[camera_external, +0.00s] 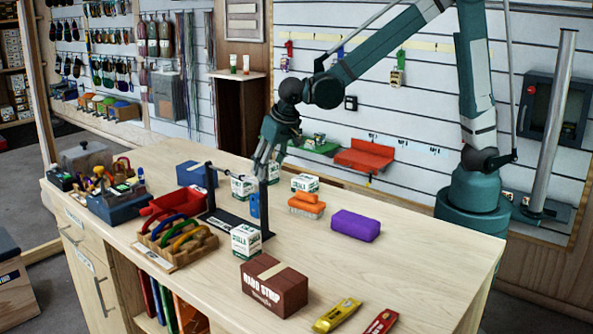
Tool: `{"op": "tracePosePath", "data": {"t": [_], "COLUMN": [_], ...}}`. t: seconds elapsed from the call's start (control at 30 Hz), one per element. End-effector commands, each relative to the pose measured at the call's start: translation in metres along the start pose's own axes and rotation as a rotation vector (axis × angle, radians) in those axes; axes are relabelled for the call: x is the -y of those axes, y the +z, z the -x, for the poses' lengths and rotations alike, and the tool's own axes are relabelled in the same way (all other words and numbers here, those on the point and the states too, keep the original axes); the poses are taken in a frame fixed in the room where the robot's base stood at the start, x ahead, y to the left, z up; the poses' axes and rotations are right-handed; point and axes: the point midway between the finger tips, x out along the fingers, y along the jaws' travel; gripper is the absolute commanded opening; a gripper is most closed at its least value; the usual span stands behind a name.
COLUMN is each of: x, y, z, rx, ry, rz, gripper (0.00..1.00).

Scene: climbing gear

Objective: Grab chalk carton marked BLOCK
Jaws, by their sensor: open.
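Several small white-and-green chalk cartons stand on the wooden bench. One carton (246,241) is at the front, beside a dark stand; another carton (242,187) is behind it, left of my gripper. A third carton (305,183) is to the right, behind orange brushes. Part of a further white-and-green carton (273,173) shows behind my gripper. The small print is too fine to tell which is marked BLOCK. My gripper (264,180) is open, pointing down among the rear cartons. I cannot tell whether it touches one.
A black stand (264,207) with a bar rises close to my gripper. Orange brushes (307,206), a purple block (355,225) and a brown box (274,285) lie to the right and front. A wooden rack (178,241) stands left. The bench's right side is clear.

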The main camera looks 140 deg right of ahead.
Motion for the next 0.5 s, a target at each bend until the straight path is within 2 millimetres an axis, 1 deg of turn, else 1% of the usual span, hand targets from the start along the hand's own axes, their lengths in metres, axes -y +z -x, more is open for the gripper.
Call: {"op": "tracePosePath", "data": {"t": [0.47,0.5], "x": [0.0,0.0], "y": [-0.0001,-0.0001], "z": [0.0003,0.0003], "rx": [0.0,0.0], "ry": [0.0,0.0], "rz": [0.0,0.0], "gripper": [0.46,0.41]}}
